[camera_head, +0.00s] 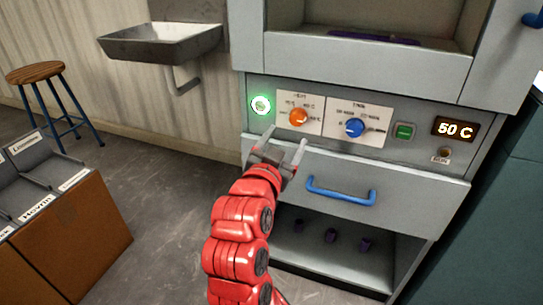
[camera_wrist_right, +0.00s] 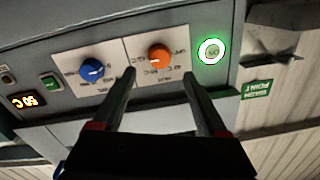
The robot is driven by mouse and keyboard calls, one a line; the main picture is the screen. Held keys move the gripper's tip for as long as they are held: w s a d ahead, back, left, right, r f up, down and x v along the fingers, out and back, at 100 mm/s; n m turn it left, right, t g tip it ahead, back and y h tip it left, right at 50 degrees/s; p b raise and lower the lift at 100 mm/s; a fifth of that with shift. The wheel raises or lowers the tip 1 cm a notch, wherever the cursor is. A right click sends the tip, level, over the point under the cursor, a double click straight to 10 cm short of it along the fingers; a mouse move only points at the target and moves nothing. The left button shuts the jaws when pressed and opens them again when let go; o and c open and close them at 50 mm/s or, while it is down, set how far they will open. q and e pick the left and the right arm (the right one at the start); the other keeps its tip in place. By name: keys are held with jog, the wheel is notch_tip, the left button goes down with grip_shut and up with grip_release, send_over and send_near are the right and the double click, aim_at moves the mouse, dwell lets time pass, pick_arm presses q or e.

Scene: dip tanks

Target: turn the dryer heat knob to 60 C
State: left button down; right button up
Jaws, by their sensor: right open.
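The dryer's orange heat knob (camera_head: 298,117) sits on a white label plate on the grey control panel. The same orange knob (camera_wrist_right: 160,57) shows in the wrist view, between and beyond my fingertips. The display (camera_head: 455,129) reads 50 C; it also shows in the wrist view (camera_wrist_right: 23,101). My right gripper (camera_head: 285,142) is open and empty, just below and in front of the heat knob, apart from it. In the wrist view my right gripper (camera_wrist_right: 161,74) has its two fingers spread to either side of the knob. My left gripper is not in view.
A blue knob (camera_head: 354,127) is right of the heat knob, then a green switch (camera_head: 404,131). A lit green button (camera_head: 260,105) is on the left. A drawer with a blue handle (camera_head: 341,191) lies below. A sink (camera_head: 162,43) and stool (camera_head: 36,72) stand left.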

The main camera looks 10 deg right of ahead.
jog(key=b+v, duration=0.2)
jog(key=v, duration=0.8)
jog(key=shift+w+r, duration=0.1)
